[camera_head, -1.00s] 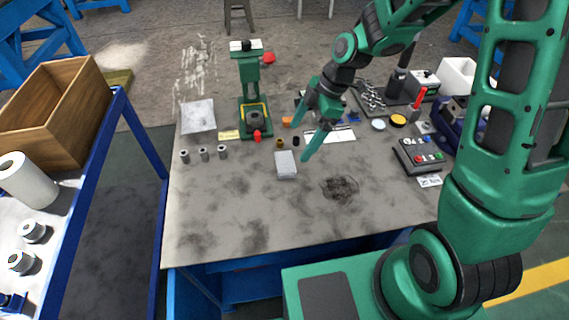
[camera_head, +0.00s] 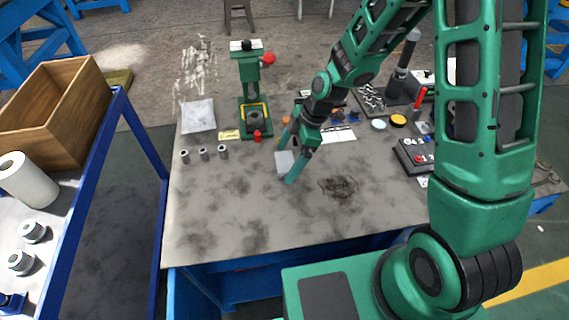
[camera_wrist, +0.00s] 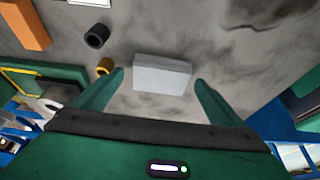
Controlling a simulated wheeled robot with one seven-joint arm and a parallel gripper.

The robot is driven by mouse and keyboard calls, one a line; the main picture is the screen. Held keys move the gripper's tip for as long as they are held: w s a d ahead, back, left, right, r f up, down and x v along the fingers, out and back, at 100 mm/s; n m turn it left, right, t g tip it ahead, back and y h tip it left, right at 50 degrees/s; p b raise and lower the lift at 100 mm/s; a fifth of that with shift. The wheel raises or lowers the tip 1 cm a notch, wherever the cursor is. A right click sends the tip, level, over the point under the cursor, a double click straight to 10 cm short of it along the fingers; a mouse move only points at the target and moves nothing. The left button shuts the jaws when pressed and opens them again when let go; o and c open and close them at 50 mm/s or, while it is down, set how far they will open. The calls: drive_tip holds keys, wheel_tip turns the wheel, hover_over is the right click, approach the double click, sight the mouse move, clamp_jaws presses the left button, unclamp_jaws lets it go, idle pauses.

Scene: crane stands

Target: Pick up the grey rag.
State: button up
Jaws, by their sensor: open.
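The grey rag (camera_head: 281,162) looks like a small folded light-grey block lying on the worktable, left of the dark stain. My gripper (camera_head: 288,161) is over it, and a finger hides part of it in the head view. In the wrist view the rag (camera_wrist: 162,75) lies between the two green fingertips of my gripper (camera_wrist: 160,77), with a gap on each side. The fingers are open and hold nothing. Their height above the table is hard to tell.
The worktable (camera_head: 215,235) is bare in front. A green press (camera_head: 247,90) stands behind, left of my gripper. A black ring (camera_wrist: 97,35), a yellow ring (camera_wrist: 105,66) and an orange block (camera_wrist: 25,25) lie near the rag. A control box (camera_head: 415,155) stands to the right.

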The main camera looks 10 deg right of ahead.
sight(287, 160)
drive_tip(key=c, duration=1.2)
drive_tip(key=shift+c, duration=0.2)
drive_tip(key=shift+r, duration=0.15)
drive_tip(key=shift+r, duration=0.6)
wheel_tip(287, 160, up, 3)
drive_tip(key=shift+w+f, duration=0.1)
drive_tip(key=s+a+r, duration=0.6)
drive_tip(key=s+a, duration=0.2)
drive_tip(key=shift+a+r, duration=0.35)
drive_tip(key=shift+r, duration=0.05)
